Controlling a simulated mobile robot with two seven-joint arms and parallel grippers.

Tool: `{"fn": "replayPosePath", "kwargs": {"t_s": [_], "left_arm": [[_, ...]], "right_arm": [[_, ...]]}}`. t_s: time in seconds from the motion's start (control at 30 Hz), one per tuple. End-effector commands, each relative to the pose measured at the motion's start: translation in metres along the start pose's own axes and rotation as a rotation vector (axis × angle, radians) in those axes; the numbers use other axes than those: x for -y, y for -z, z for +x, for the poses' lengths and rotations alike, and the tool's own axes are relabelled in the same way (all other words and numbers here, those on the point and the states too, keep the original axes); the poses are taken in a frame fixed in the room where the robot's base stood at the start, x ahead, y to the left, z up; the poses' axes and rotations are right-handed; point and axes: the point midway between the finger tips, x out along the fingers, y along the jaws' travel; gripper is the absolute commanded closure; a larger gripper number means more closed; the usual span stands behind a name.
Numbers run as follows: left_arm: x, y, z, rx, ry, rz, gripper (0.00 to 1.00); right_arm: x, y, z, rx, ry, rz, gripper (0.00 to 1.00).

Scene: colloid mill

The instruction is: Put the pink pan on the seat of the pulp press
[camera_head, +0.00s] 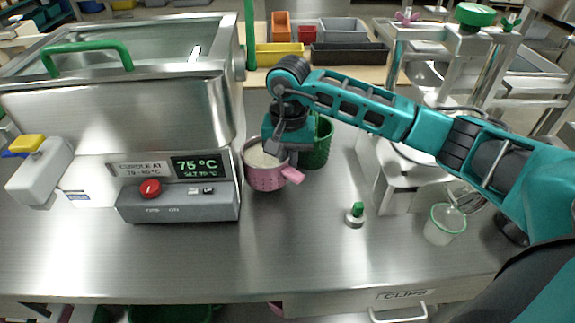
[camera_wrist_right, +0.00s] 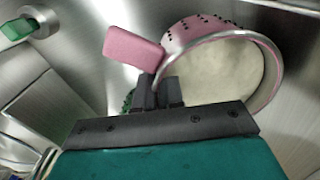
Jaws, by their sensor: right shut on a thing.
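The pink pan (camera_head: 267,178) has a perforated pink wall, a metal rim and pale contents. It is upright beside the heated tank; I cannot tell whether it touches the counter. My right gripper (camera_head: 280,149) comes down from above and is shut on the pan's rim. In the right wrist view the fingers (camera_wrist_right: 160,97) meet the rim of the pan (camera_wrist_right: 200,27) close to its blocky pink handle (camera_wrist_right: 133,47). The apparent pulp press (camera_head: 399,176), a steel frame with a pale base, stands at the right; my arm partly hides its seat. My left gripper is not in view.
The steel tank (camera_head: 120,110) with a control box (camera_head: 180,203) stands left of the pan. A green basket (camera_head: 321,145) is right behind it. A green-topped knob (camera_head: 356,213) and a green-rimmed cup (camera_head: 443,222) stand to the right. The front counter is clear.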

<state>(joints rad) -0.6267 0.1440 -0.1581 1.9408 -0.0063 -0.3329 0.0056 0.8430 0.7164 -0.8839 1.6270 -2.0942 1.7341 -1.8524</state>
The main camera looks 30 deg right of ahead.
Motion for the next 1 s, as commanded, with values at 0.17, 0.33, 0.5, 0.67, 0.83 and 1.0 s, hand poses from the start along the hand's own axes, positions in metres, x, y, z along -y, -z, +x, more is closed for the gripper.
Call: {"fn": "replayPosePath", "kwargs": {"t_s": [0.17,0.33,0.5,0.67,0.83,1.0], "left_arm": [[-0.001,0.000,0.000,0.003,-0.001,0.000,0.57],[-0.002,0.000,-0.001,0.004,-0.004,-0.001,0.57],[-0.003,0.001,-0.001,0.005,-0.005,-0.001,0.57],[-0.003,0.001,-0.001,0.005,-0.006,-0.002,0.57],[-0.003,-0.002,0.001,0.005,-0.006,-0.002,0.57],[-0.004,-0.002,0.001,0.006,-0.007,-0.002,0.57]], "right_arm": [[0.004,0.017,-0.001,-0.002,0.003,0.000,1.00],[0.004,0.018,0.009,0.001,0.002,-0.002,1.00],[0.004,0.018,0.032,0.001,0.001,-0.001,1.00],[0.004,0.019,0.034,-0.002,0.002,-0.002,1.00],[0.004,0.019,0.037,-0.002,0.002,-0.002,1.00],[0.003,0.018,0.038,-0.001,0.000,-0.001,0.83]]}}
